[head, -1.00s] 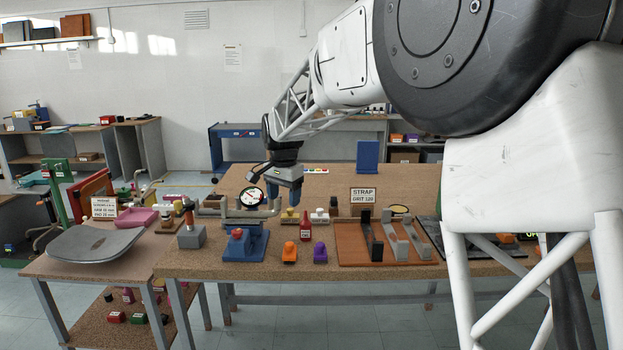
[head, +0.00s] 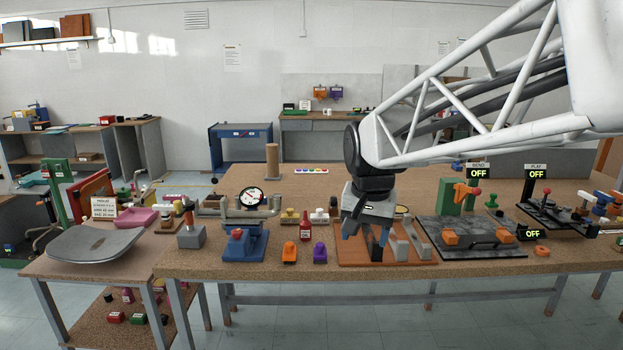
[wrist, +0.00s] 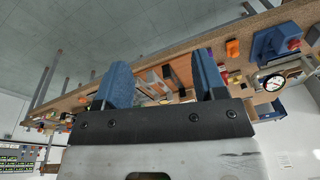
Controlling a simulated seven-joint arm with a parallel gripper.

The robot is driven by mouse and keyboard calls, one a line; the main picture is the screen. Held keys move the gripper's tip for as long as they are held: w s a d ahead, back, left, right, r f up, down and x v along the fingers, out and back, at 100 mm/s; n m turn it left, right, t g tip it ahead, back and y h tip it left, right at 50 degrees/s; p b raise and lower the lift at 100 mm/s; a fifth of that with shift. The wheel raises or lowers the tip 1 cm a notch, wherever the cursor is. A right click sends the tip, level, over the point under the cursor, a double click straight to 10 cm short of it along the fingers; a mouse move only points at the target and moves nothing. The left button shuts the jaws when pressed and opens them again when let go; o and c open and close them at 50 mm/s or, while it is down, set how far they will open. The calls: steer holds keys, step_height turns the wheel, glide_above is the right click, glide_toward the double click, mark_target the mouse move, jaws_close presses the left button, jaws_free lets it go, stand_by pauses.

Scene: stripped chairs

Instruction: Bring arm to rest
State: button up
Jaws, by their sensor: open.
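I cannot tell the exact height of the fingertips above the board.
Left of my gripper stand a red bottle (head: 305,228), an orange block (head: 289,251), a purple block (head: 320,253) and a blue gauge fixture (head: 243,245). Right of it lies a dark plate (head: 470,240) with orange blocks. A grey chair seat (head: 95,244) lies on the left side table.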

steer(key=s+d+f+n, duration=0.1)
steer(key=s+d+f, duration=0.1)
steer(key=s, duration=0.6)
steer(key=s+d+f+n, duration=0.1)
steer(key=s+d+f, duration=0.2)
steer(key=s, duration=0.4)
steer(key=s+d+f+n, duration=0.1)
steer(key=s+d+f, duration=0.2)
steer(key=s, duration=0.5)
steer(key=shift+s+f+t, duration=0.25)
steer(key=shift+s+t, duration=0.05)
steer(key=shift+t, duration=0.1)
